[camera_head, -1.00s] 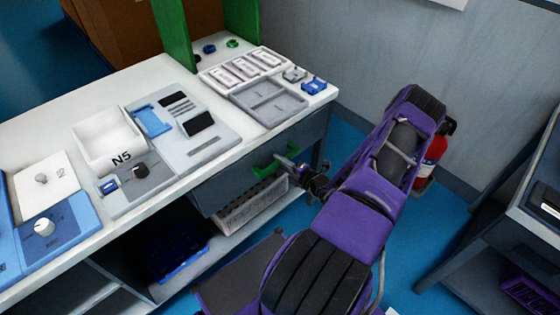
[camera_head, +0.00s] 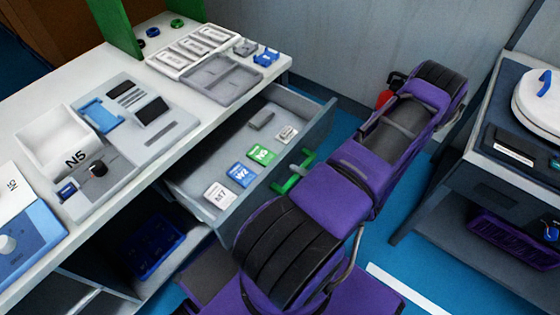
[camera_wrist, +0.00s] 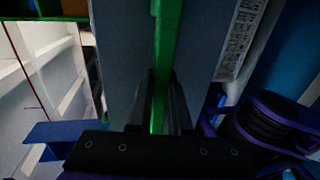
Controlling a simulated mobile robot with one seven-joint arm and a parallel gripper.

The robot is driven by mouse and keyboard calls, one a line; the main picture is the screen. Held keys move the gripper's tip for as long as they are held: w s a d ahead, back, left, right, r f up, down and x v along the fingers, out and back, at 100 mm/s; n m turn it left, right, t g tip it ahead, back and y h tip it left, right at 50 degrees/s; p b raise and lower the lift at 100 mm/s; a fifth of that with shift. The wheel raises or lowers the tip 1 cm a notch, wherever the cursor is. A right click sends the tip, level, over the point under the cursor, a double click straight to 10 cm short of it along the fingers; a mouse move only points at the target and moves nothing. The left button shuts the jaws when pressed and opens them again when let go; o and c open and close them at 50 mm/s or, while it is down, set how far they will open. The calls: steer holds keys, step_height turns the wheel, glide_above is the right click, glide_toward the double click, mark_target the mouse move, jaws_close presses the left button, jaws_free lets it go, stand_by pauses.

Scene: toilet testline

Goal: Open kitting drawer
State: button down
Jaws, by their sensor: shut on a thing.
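The kitting drawer (camera_head: 222,222) is a grey drawer under the white workbench, pulled well out. Inside lie several small labelled items, among them a white M7 one (camera_head: 219,195), a blue W2 one (camera_head: 240,174) and a green one (camera_head: 261,154). The green handle (camera_head: 291,182) is on the drawer's front. In the wrist view the handle (camera_wrist: 166,40) runs between the two dark fingers of my gripper (camera_wrist: 158,105), which is shut on it. In the head view my purple arm hides most of my gripper.
The bench top (camera_head: 190,150) holds a white N5 box (camera_head: 55,140), a grey tray (camera_head: 222,80) and panels. A second table (camera_head: 500,150) with a white round lidded thing stands at right. A red extinguisher (camera_head: 384,97) stands partly hidden behind my arm. Blue floor lies between.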

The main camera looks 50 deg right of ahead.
steer(key=f+v, duration=0.1)
steer(key=v, duration=0.5)
steer(key=shift+b, duration=0.4)
steer(key=c, duration=0.8)
jaws_free()
steer(key=shift+f, duration=0.1)
steer(key=shift+c, duration=0.2)
steer(key=v, duration=1.7)
steer(key=shift+s+d, duration=0.2)
